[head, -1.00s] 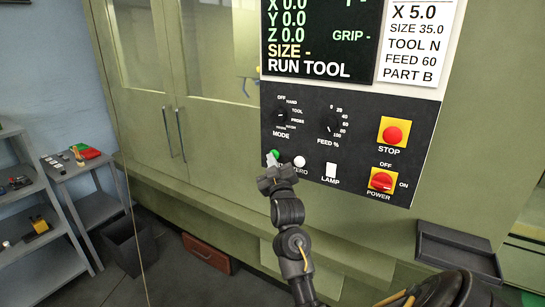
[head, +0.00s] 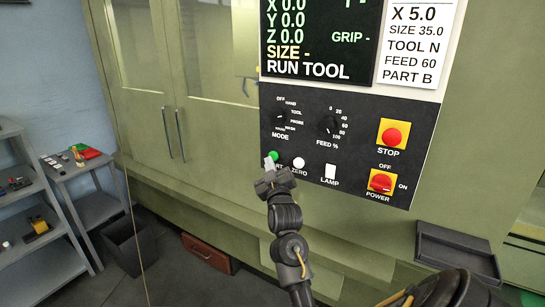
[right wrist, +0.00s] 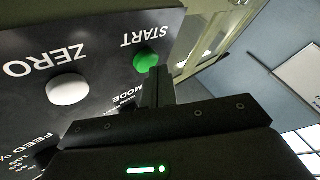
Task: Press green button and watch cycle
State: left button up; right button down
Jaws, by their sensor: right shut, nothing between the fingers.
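The green START button (head: 272,156) is on the lower left of the black control panel (head: 355,115). It also shows in the right wrist view (right wrist: 146,60). My right gripper (head: 269,164) is shut and empty, with its fingertips just below the green button in the head view. In the right wrist view the fingertips (right wrist: 155,73) lie close beside the button; I cannot tell if they touch it. The screen (head: 318,40) reads zeros for Y and Z, "SIZE -" and "RUN TOOL". My left gripper is not in view.
The white ZERO button (head: 298,162) is just right of the gripper. The mode knob (head: 281,117), feed knob (head: 329,125), red STOP button (head: 393,135) and red power switch (head: 381,182) share the panel. A dark tray (head: 457,250) sticks out at lower right. Shelves (head: 30,215) stand at left.

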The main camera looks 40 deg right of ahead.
jog(key=shift+a, duration=0.2)
jog(key=shift+a, duration=0.15)
jog(key=a, duration=0.1)
jog(key=s+a+p, duration=0.1)
jog(key=a, duration=0.1)
jog(key=a+p, duration=0.1)
jog(key=shift+s+a, duration=0.25)
dwell(7.0)
